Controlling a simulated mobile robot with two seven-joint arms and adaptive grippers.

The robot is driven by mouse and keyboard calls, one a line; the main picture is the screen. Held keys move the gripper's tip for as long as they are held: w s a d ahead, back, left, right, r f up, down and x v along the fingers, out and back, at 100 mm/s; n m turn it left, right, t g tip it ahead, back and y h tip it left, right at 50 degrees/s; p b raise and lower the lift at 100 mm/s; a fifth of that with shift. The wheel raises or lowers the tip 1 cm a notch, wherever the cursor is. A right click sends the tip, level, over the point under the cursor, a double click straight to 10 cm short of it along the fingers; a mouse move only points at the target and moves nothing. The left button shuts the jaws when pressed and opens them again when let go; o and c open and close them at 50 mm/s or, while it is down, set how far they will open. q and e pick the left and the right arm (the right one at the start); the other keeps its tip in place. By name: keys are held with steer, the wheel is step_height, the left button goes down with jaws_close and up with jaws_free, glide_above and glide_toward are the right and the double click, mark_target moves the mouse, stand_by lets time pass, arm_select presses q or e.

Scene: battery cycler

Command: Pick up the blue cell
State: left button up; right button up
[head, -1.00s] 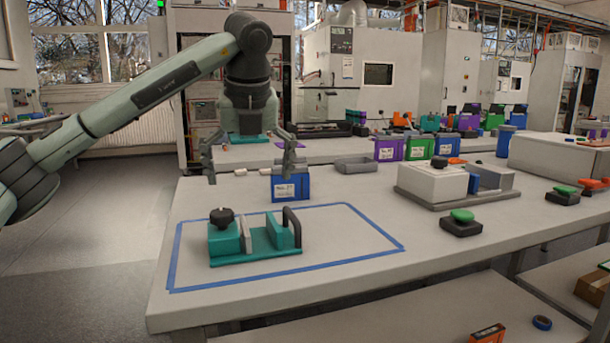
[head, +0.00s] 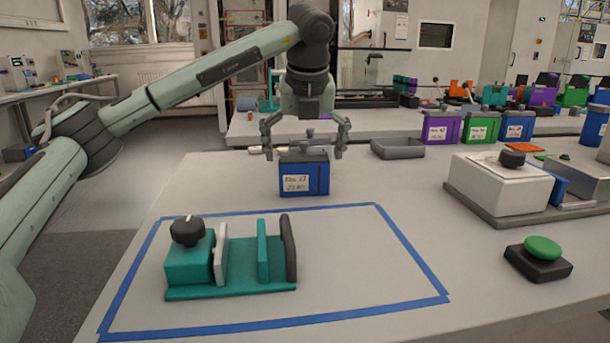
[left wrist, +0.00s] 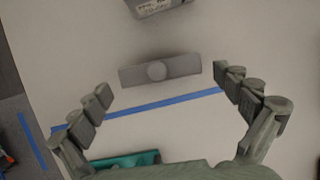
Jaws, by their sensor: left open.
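The blue cell (head: 304,178) stands upright on the near table, behind the blue tape outline, with a white label facing me. My left gripper (head: 304,150) points down above it, open, one finger to each side of its top. I see no grip on it. In the left wrist view, a grey bar with a round bump, seemingly the cell's top (left wrist: 160,70), lies between the spread fingers of my left gripper (left wrist: 160,85). The cell's sides are hidden there. My right gripper is not in view.
A teal fixture (head: 240,265) with a black knob stands inside the blue tape outline (head: 375,208), in front of the cell. A grey tray (head: 398,148) is right of the cell, and a white box (head: 498,183) stands further right. Bare table lies between them.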

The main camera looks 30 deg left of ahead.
mark_target(304, 176)
arm_select(q)
steer(key=shift+x, duration=1.55)
steer(key=shift+w, duration=0.1)
steer(key=shift+c, duration=0.5)
steer(key=shift+r, duration=0.1)
steer(key=c, duration=1.2)
steer(key=shift+c, duration=0.2)
steer(key=shift+r, duration=0.15)
